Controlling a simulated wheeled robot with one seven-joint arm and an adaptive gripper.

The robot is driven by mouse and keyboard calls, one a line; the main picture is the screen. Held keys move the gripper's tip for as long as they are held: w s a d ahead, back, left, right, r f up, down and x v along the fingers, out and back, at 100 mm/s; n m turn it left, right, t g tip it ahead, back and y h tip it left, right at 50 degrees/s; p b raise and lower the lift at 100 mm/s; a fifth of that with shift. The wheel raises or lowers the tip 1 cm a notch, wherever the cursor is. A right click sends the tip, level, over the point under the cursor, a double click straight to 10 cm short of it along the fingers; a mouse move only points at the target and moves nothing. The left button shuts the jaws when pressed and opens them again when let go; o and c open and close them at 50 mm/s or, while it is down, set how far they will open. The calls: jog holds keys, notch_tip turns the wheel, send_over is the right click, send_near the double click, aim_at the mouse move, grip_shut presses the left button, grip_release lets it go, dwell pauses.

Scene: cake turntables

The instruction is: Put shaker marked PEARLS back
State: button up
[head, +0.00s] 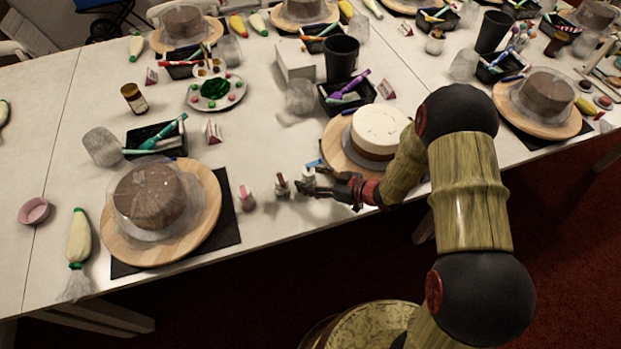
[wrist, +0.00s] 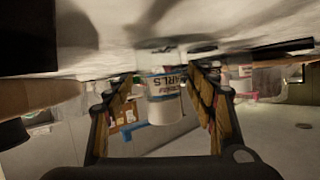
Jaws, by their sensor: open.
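The shaker marked PEARLS (wrist: 164,88) is a white jar with dark letters and a blue band. In the wrist view it shows between my open fingers (wrist: 160,112), with part of its name readable. I cannot tell whether the fingers touch it. In the head view my gripper (head: 308,190) is low at the table's near edge, left of the white cake. Small shakers stand by its fingertips, one left of them (head: 282,186) and one just behind (head: 309,174). I cannot tell from the head view which is PEARLS.
A pink shaker (head: 247,199) stands farther left, beside a dark mat and a turntable (head: 202,228) with a covered brown cake. The white cake (head: 380,130) is close behind my wrist. A black tray (head: 365,93) and black cup (head: 341,58) stand behind. Another banded jar (wrist: 243,74) shows at right.

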jog(key=shift+r, duration=0.25)
jog(key=p+v, duration=0.3)
jog(key=v, duration=0.9)
